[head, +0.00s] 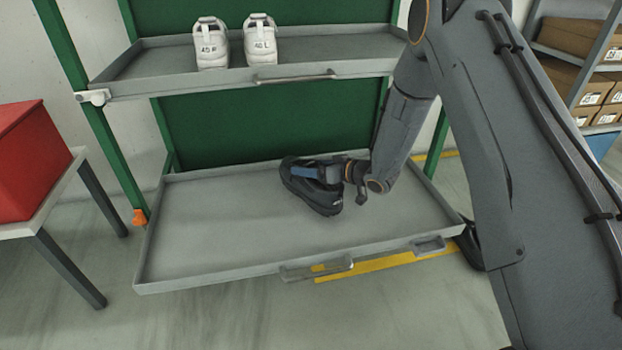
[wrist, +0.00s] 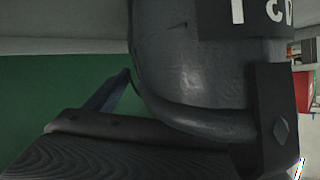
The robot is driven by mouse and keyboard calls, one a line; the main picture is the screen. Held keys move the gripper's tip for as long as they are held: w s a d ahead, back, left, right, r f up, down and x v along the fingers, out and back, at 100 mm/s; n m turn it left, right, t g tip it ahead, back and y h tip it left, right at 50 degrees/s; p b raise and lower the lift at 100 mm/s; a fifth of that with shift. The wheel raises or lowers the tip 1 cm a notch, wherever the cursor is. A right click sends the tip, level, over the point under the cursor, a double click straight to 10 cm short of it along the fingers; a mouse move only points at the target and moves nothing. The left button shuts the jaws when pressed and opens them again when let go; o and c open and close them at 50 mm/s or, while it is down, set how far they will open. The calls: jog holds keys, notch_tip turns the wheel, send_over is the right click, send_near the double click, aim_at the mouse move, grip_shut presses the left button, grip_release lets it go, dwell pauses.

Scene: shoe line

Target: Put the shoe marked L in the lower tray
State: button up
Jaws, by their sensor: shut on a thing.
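A black shoe (head: 318,197) is over the lower tray (head: 185,250), right of its middle and toward the back. My gripper (head: 310,172) reaches in from the right and is shut on this shoe at its upper part. I cannot tell whether the sole touches the tray floor. In the wrist view the dark shoe (wrist: 195,80) fills much of the picture. White characters on its heel are cut off by the top edge, so I cannot read the whole mark.
The upper tray (head: 130,75) holds two white shoes (head: 210,45) (head: 261,42) with marked heels. A red box (head: 30,160) stands on a table (head: 50,190) at left. Cartons (head: 590,95) fill a shelf at right. The lower tray's left and front are clear.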

notch_tip(320, 180, down, 3)
jog(key=shift+f+b, duration=0.1)
jog(key=shift+b, duration=0.4)
jog(key=o, duration=2.1)
jog(key=shift+a, duration=0.1)
